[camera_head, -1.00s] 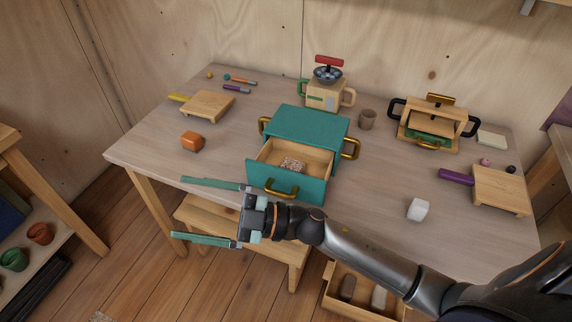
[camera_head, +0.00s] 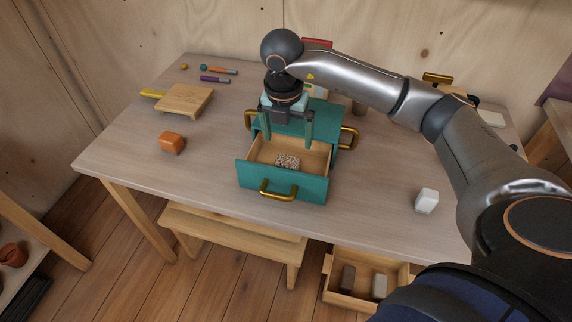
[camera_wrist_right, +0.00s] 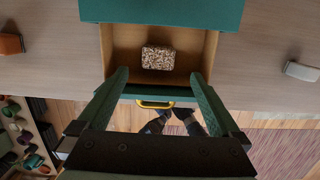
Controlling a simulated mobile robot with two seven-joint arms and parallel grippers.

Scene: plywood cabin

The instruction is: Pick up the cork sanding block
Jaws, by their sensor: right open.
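The cork sanding block (camera_head: 288,161) is a small speckled brown block. It lies in the open drawer (camera_head: 300,187) of a teal box on the table. In the right wrist view the block (camera_wrist_right: 158,57) lies on the drawer floor, apart from the fingers. My right gripper (camera_head: 288,140) points down above the drawer, with its fingers spread wide and nothing between them. It also shows in the right wrist view (camera_wrist_right: 160,80), its fingers reaching towards the drawer's sides. My left gripper is not in view.
The teal box (camera_head: 322,112) has brass handles at its sides and front. An orange block (camera_head: 172,142) and a wooden board (camera_head: 186,100) are to the left. A white block (camera_head: 427,201) is to the right. A lower drawer (camera_head: 347,298) below holds two blocks.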

